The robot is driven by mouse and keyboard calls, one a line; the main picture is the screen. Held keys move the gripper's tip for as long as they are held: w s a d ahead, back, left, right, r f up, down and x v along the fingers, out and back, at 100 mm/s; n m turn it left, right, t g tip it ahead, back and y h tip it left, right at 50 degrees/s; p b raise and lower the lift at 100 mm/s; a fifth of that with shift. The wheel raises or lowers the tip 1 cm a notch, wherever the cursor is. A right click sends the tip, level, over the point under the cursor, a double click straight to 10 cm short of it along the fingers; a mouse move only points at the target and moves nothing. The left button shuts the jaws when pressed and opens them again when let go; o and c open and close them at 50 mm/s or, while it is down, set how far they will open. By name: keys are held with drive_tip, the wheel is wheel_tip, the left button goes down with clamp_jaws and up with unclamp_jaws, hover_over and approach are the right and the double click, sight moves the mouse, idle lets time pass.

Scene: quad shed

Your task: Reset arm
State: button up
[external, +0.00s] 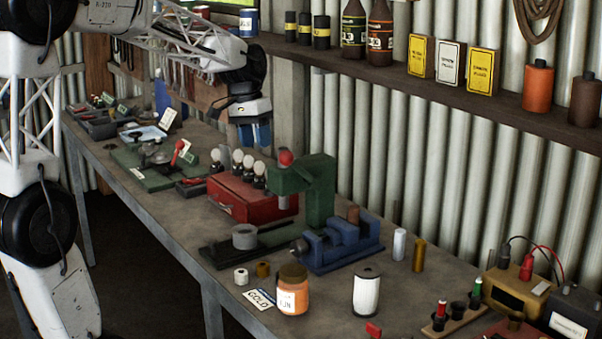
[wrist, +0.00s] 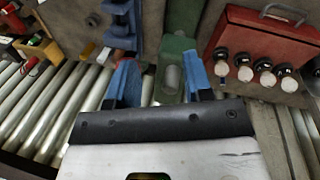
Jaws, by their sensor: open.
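My gripper (external: 254,133) hangs above the back of the workbench, in front of the corrugated wall. Its blue fingers point down, and it is higher than the red toolbox (external: 248,203) and the green press (external: 306,190). In the wrist view my gripper (wrist: 158,85) shows two blue fingers spread apart with nothing held between them. The green press (wrist: 178,50) shows beyond and between the fingers, and the red toolbox (wrist: 265,45) lies to the right. My gripper touches nothing that I can see.
A blue vise (external: 340,244) stands right of the press. An orange jar (external: 292,292) and a white spool (external: 366,293) stand near the bench's front edge. A wall shelf (external: 400,79) holds bottles and boxes. Batteries (external: 516,292) stand at right. The air above the bench's middle is free.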

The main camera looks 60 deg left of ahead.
drive_tip(key=s+d+f+m+t+y, duration=0.1)
drive_tip(key=s+d+f, duration=0.2)
drive_tip(key=s+d, duration=0.8)
drive_tip(key=s+d+f+m+y, duration=0.1)
drive_tip(key=s+d+f+m, duration=0.1)
drive_tip(key=s+d, duration=1)
drive_tip(key=shift+s+f+t, duration=0.4)
drive_tip(key=shift+s+f, duration=0.3)
drive_tip(key=shift+s, duration=0.15)
